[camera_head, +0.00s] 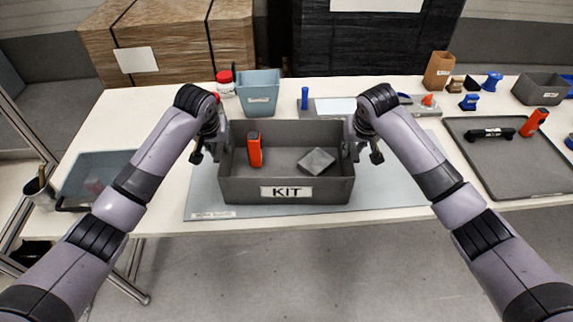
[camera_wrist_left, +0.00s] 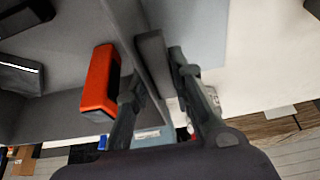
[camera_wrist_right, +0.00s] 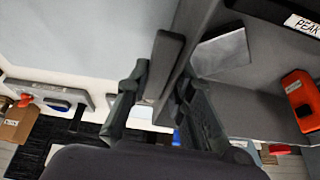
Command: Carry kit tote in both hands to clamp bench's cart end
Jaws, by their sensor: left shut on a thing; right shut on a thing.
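The grey kit tote (camera_head: 236,190), labelled KIT, sits on or just above a pale blue-grey mat (camera_head: 390,190) on the white bench; I cannot tell which. An orange-and-black item (camera_head: 254,150) stands at its left inside, and a grey block (camera_head: 316,161) lies at its right. My left gripper (camera_head: 205,150) is shut on the tote's left wall, with one finger inside and one outside in the left wrist view (camera_wrist_left: 160,85). My right gripper (camera_head: 360,148) is shut on the right wall, which shows between its fingers in the right wrist view (camera_wrist_right: 160,90).
Behind the tote stand a blue-grey bin (camera_head: 258,98), a red-capped white jar (camera_head: 225,88) and a grey fixture plate (camera_head: 335,106). To the right is a dark tray (camera_head: 510,165) with a black item and an orange one. A blue-grey tray (camera_head: 95,175) is at left.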

